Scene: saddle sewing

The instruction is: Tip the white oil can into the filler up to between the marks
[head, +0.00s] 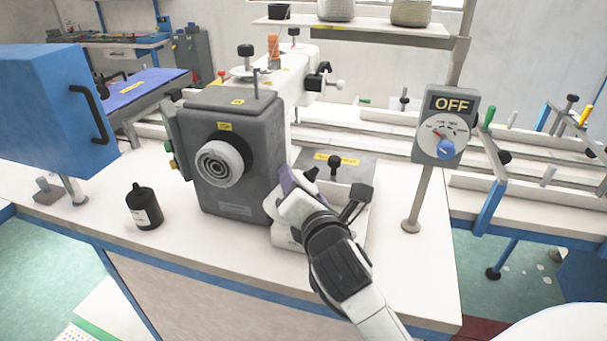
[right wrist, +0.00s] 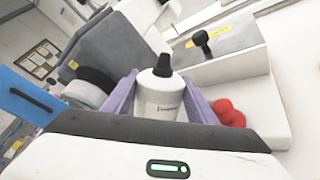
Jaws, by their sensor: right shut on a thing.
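My right gripper (head: 292,182) is in front of the right side of the grey machine head. In the right wrist view, its purple fingers (right wrist: 121,97) are shut on the white oil can (right wrist: 160,98), one on each side. The can has a black nozzle (right wrist: 163,66) and small dark print on its front. In the head view the gripper mostly hides the can. A black knob (head: 335,161) stands on the grey plate behind the gripper; I cannot tell whether it belongs to the filler. No level marks can be made out. My left gripper is not in view.
The grey machine head (head: 237,150) with a round handwheel stands left of the gripper. A black bottle (head: 144,207) stands on the white table. A dial post reading OFF (head: 446,125) rises at the right. A red object (right wrist: 228,112) lies beside the can.

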